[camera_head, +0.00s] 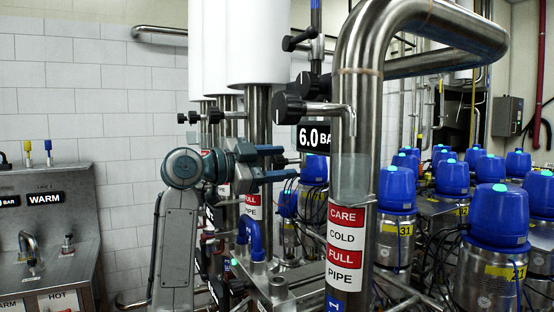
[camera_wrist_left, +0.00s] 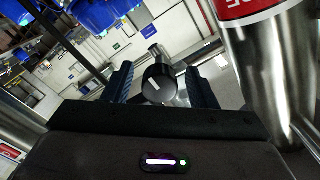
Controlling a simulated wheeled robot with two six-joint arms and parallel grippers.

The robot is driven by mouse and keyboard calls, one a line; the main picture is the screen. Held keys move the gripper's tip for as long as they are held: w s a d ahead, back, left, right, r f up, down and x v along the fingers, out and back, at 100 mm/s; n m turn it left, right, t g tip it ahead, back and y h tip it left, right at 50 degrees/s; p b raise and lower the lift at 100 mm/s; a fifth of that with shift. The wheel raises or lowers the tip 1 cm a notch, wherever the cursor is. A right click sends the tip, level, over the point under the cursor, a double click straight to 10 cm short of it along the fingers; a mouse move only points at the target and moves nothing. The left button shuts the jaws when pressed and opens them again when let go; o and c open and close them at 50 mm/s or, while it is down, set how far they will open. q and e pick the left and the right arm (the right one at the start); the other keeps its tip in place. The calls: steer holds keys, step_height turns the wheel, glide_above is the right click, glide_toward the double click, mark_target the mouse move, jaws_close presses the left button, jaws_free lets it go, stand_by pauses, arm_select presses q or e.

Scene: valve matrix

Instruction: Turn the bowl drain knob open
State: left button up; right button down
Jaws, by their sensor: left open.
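My left gripper (camera_head: 289,162) is open in the head view, its two fingers one above the other and pointing right, towards the steel pipework. In the left wrist view a round black knob (camera_wrist_left: 159,83) with a white mark on its face shows between the two open fingers, apart from both. It sits on a bright metal fitting. I cannot pick out this same knob for certain in the head view, where the gripper and pipes block the sight. No knob label is readable. My right gripper is not in view.
A thick steel pipe (camera_head: 352,190) with red and white labels stands just right of the gripper. Other black knobs (camera_head: 289,107) sit above it. Blue-topped valves (camera_head: 499,212) fill the right side. A sink panel (camera_head: 47,225) stands at the left.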

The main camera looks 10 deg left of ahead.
arm_select(q)
steer(key=shift+c, duration=0.4)
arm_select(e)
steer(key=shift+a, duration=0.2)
arm_select(q)
steer(key=c, duration=0.9)
steer(key=shift+d, duration=0.1)
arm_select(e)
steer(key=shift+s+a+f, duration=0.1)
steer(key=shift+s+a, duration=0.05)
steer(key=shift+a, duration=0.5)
